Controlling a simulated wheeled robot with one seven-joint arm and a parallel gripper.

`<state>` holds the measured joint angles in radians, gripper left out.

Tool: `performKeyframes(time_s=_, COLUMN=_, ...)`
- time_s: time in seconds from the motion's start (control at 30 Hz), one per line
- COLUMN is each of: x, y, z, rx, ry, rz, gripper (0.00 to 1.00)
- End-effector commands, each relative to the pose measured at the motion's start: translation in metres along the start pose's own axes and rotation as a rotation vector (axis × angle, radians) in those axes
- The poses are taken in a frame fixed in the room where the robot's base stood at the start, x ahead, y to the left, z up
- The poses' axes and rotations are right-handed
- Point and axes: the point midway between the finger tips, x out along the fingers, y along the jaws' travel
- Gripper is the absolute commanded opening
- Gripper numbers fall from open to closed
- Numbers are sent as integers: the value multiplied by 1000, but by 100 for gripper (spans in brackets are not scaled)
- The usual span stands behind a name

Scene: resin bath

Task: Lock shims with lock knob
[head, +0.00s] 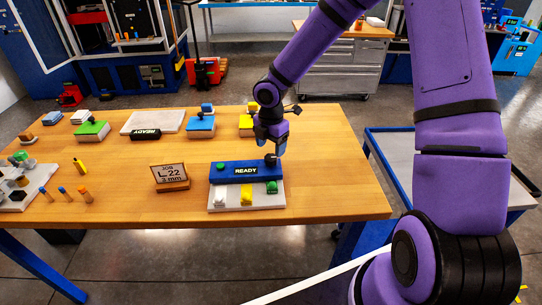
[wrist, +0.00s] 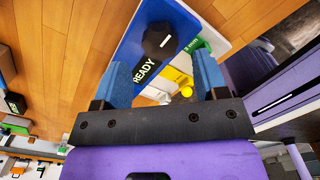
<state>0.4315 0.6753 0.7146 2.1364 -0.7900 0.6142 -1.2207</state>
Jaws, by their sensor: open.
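The black lock knob (wrist: 160,40) is a faceted knob with a white line on top, at one end of the blue READY plate (head: 238,174). It also shows in the head view (head: 271,159), partly hidden by my gripper. The plate lies along the far side of a pale fixture base (head: 229,206). A white shim (head: 220,199), a yellow shim (head: 246,199) and a green shim (head: 271,187) sit in a row at the base. My gripper (wrist: 160,64) is open and empty above the knob end. The knob shows ahead of the gap between its blue fingers.
A sign reading "JOB L-22" (head: 168,175) stands left of the fixture. Several small pegs (head: 82,194) and a parts tray (head: 27,187) are further left. Coloured blocks and a pale slab (head: 153,122) line the back. Bare wood surrounds the fixture.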

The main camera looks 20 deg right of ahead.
Motion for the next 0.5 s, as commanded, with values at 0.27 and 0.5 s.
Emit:
performKeyframes(time_s=0.27, x=37, y=0, z=0, rx=0, ry=1, rz=-1, gripper=67)
performKeyframes(time_s=0.5, x=45, y=0, z=0, rx=1, ry=0, rz=-1, gripper=67)
